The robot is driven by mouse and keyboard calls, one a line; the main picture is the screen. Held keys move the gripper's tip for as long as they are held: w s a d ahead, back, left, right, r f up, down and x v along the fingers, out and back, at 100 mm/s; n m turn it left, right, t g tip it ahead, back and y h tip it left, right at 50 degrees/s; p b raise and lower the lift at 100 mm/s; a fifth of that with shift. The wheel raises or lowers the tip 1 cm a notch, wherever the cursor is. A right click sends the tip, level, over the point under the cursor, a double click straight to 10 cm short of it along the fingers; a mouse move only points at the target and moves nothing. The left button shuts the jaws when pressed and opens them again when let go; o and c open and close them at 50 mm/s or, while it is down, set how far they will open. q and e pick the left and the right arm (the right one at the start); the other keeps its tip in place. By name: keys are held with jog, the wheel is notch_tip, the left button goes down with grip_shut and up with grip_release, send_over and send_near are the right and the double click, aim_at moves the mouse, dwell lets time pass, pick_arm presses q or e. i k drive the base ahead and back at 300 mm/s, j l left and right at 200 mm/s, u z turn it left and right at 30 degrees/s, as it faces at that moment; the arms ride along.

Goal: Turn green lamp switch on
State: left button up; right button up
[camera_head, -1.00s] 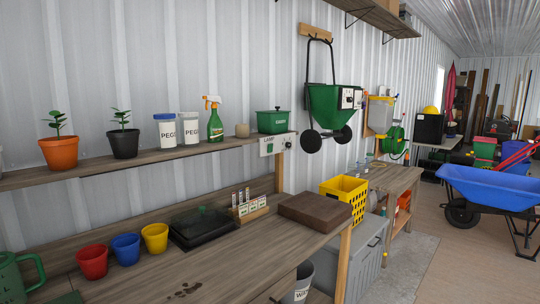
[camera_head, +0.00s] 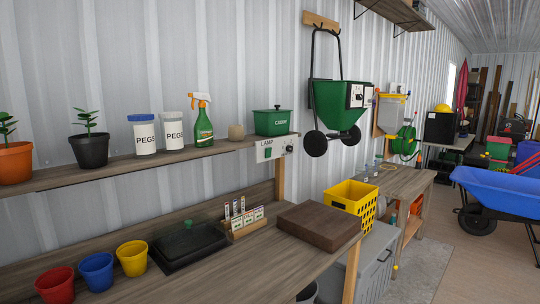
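A white switch panel labelled LAMP (camera_head: 274,148) is fixed at the right end of the wall shelf, just under the green caddy. It carries a small green switch (camera_head: 268,154) on its left part and a dark round knob (camera_head: 289,149) on its right. Whether the switch is up or down is too small to tell. No lit lamp can be picked out. Neither of my grippers is in view.
The wall shelf (camera_head: 130,167) holds potted plants, two PEGS jars, a spray bottle and the green caddy (camera_head: 272,122). The workbench (camera_head: 255,262) below holds coloured pots, a black tray, a label rack and a brown block (camera_head: 318,224). A blue wheelbarrow (camera_head: 503,190) stands right, beyond open floor.

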aim_at(268, 150)
jog(key=i+l+z, duration=0.25)
jog(key=i+l, duration=0.15)
jog(key=i+l+z, duration=0.25)
jog(key=i, duration=0.2)
jog(key=i+l+z, duration=0.25)
jog(key=i, duration=0.25)
